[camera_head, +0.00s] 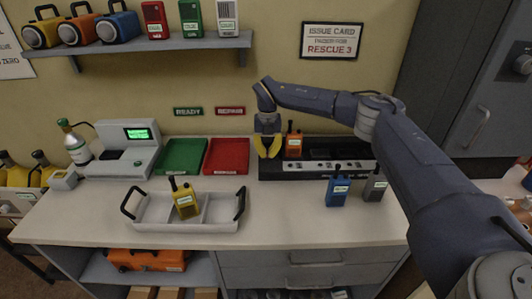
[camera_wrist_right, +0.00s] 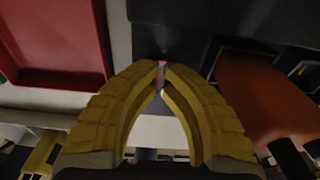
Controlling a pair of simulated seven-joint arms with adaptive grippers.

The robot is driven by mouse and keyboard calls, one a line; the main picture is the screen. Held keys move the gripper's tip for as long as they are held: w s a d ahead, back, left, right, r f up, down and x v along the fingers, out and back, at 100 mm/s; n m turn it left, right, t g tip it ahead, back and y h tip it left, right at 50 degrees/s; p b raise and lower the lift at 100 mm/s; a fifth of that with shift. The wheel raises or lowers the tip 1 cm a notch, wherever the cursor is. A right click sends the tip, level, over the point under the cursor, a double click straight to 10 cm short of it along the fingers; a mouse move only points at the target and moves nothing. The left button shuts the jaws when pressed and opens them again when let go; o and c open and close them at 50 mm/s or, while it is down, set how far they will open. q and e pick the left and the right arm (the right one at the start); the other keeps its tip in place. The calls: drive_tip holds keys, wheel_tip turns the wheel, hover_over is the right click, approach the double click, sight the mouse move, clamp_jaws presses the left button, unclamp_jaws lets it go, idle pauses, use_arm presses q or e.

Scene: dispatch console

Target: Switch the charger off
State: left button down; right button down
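The charger (camera_head: 318,170) is a long black unit with several slots at the back right of the counter; its dark body also shows in the wrist view (camera_wrist_right: 215,25). An orange radio (camera_head: 293,144) stands upright in its left part and shows large in the wrist view (camera_wrist_right: 262,98). My right gripper (camera_head: 268,156) points down over the charger's left end, left of that radio. Its yellow fingertips (camera_wrist_right: 161,68) are almost together. A small pinkish part shows at the tips, perhaps a switch; I cannot tell whether they touch it. My left gripper is out of view.
A blue radio (camera_head: 338,190) and a grey radio (camera_head: 375,187) stand before the charger. Left are a red tray (camera_head: 228,171), a green tray (camera_head: 169,172) and a white carrier (camera_head: 219,212) holding a yellow radio (camera_head: 184,201). The front middle of the counter is clear.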

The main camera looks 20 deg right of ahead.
drive_tip(key=shift+d+f, duration=0.2)
drive_tip(key=shift+f, duration=0.1)
drive_tip(key=shift+w+d+r, duration=0.25)
drive_tip(key=shift+w+d, duration=0.05)
drive_tip(key=shift+w, duration=0.4)
drive_tip(key=shift+w+d+r, duration=0.1)
drive_tip(key=shift+w+r, duration=0.05)
drive_tip(key=shift+r, duration=1.75)
drive_tip(key=shift+w+r, duration=0.1)
drive_tip(key=shift+r, duration=1.8)
